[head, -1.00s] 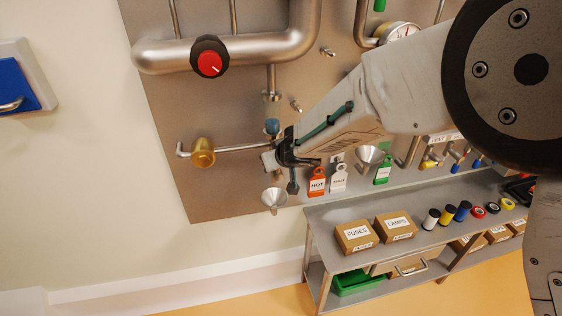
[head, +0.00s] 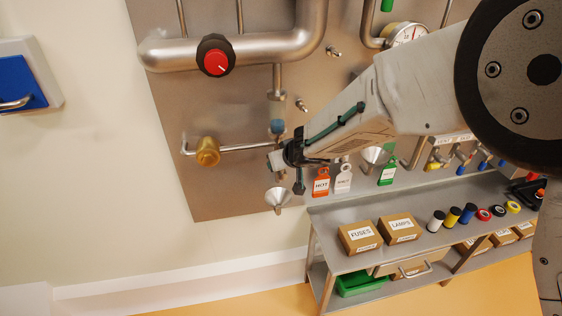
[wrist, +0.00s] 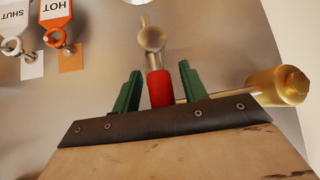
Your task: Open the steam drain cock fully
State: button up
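A red lever handle (wrist: 160,88) on a metal cock body (wrist: 151,40) shows in the wrist view; I take it as the steam drain cock. My gripper (wrist: 158,84) has its two green fingers on either side of the red handle. Narrow gaps show between handle and fingers, so it looks open around the handle, not clamped. In the head view my gripper (head: 272,162) is at the pipework below a blue cap (head: 277,127), above a metal funnel (head: 278,196). The red handle is hidden there by my gripper and arm.
A brass fitting (head: 207,152) on a thin pipe is left of my gripper. An orange HOT tag (head: 321,182) and a white tag (head: 343,178) hang close on the right. A bench (head: 325,222) with boxes stands below. A red knob (head: 214,57) is above.

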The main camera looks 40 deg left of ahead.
jog(key=v, duration=0.7)
jog(key=shift+d+r, duration=0.25)
jog(key=shift+s, duration=0.15)
